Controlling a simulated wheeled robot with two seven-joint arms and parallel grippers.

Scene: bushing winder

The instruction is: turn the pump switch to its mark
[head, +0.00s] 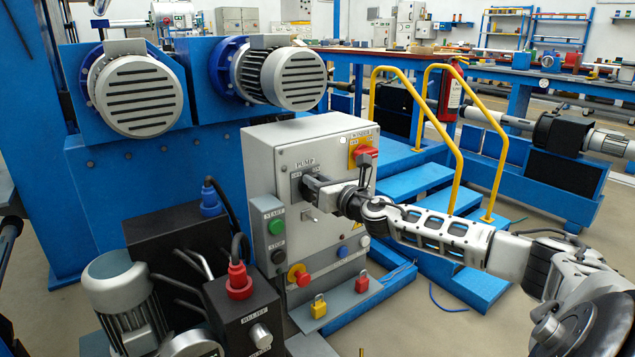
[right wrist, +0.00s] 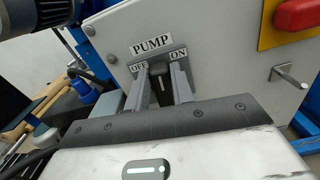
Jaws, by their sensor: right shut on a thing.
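The pump switch (right wrist: 158,72) is a black knob with a pale line, on a grey plate under the PUMP label (right wrist: 151,44). The OFF label (right wrist: 139,65) is left of the knob and the ON label (right wrist: 179,55) is right of it. In the right wrist view the knob's upper end lies between the two labels; its exact angle is hard to tell. My right gripper (right wrist: 161,88) has one finger on each side of the knob and is shut on it. In the head view my right gripper (head: 311,184) reaches the grey control box (head: 265,150) and hides the knob.
A red switch on a yellow plate (head: 362,152) sits up and right of my gripper. Below are a green button (head: 275,226), a red emergency button (head: 301,276) and two padlocks (head: 318,306). Yellow handrails (head: 459,165) and blue steps stand right of the box.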

